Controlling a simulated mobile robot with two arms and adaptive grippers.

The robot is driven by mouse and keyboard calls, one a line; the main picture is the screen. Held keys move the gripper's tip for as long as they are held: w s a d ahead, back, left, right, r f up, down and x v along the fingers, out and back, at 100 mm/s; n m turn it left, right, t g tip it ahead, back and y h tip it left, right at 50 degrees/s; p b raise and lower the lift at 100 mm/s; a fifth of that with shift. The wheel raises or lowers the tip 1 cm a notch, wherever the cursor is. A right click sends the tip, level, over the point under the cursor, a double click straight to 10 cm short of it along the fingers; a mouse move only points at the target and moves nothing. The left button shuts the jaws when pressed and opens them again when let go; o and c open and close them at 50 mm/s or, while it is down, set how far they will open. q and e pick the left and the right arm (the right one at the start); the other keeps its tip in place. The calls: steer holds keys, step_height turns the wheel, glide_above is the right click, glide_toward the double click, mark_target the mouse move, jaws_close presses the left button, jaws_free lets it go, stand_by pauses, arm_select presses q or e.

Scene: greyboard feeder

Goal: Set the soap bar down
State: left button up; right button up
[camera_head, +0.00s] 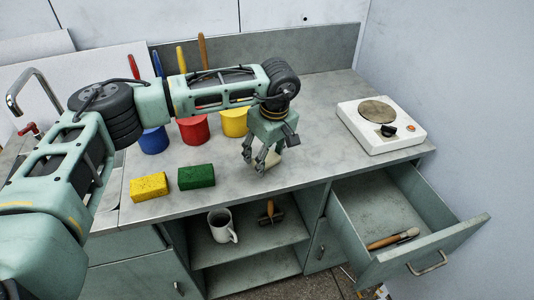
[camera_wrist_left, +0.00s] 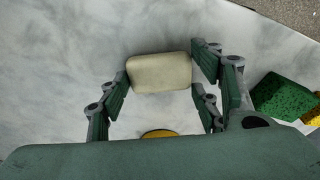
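The soap bar (camera_wrist_left: 160,72) is a cream rounded block. In the left wrist view it lies between the fingers of my left gripper (camera_wrist_left: 160,76), whose pads meet its two short ends, so the gripper is shut on it. In the head view my left gripper (camera_head: 262,163) points down at the counter (camera_head: 310,135), near its front edge. The soap bar (camera_head: 273,158) shows there only in part, behind the fingers. It is low over the counter; I cannot tell if it touches the surface. My right gripper is not in view.
Yellow (camera_head: 149,187) and green (camera_head: 196,176) sponges lie left of the gripper. Blue, red and yellow pots (camera_head: 234,122) stand behind. A white hot plate (camera_head: 381,125) stands at right. An open drawer (camera_head: 450,245) juts out below. A mug (camera_head: 221,225) sits on the shelf.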

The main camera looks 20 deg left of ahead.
mark_target(271, 162)
arm_select(q)
steer(key=o, duration=0.4)
steer(key=shift+r, duration=0.55)
steer(key=r, duration=0.3)
steer(key=d+r, duration=0.1)
steer(key=r, duration=0.3)
steer(key=s+r+b, duration=0.1)
steer(key=r, duration=0.3)
steer(key=shift+d, duration=0.25)
